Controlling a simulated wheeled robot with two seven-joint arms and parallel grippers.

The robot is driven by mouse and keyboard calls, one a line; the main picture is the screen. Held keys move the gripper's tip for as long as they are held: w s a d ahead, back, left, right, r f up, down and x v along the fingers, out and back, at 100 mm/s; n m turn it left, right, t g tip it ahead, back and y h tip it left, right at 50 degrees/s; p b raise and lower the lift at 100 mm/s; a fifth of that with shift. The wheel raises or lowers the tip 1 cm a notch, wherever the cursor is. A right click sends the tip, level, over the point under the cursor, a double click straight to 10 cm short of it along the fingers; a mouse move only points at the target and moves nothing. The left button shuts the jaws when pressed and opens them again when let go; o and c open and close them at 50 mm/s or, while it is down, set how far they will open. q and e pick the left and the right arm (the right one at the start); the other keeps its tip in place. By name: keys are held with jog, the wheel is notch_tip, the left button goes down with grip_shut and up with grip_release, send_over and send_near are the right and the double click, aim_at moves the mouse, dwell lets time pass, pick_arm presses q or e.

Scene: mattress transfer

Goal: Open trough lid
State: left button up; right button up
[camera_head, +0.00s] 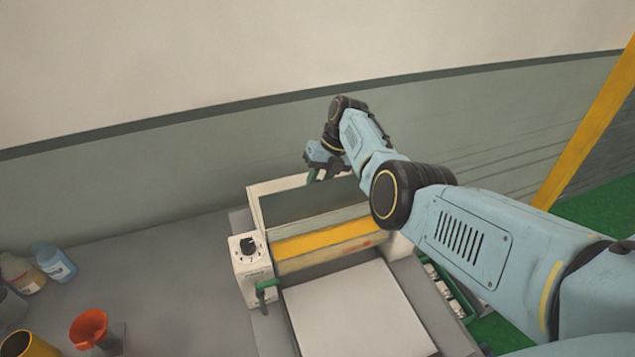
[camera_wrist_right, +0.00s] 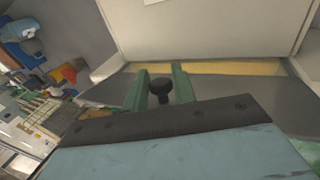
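The trough (camera_head: 262,190) is a cream, box-like unit on the grey bench. Its dark grey top panel, which looks like the lid (camera_head: 295,206), lies flat across it; it also fills the lower middle of the right wrist view (camera_wrist_right: 225,88). My right gripper (camera_head: 322,174) is low over the far side of this panel. In the right wrist view its two green fingers (camera_wrist_right: 160,80) stand on either side of a black knob (camera_wrist_right: 159,89). Whether they press on the knob is unclear. The knob cannot be made out in the head view. My left gripper is out of sight.
A yellow strip (camera_head: 318,238) and a white board (camera_head: 355,310) lie in front of the panel. A box with a black dial (camera_head: 250,262) stands at the left. Bottles (camera_head: 53,262), an orange funnel (camera_head: 88,328) and a yellow cup (camera_head: 28,346) are further left. A wall rises behind.

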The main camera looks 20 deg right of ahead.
jog(key=shift+o, duration=1.3)
jog(key=shift+r, duration=0.1)
jog(key=shift+d+r, duration=0.2)
jog(key=shift+r, duration=0.15)
jog(key=v, duration=1.2)
jog(key=shift+r, duration=0.2)
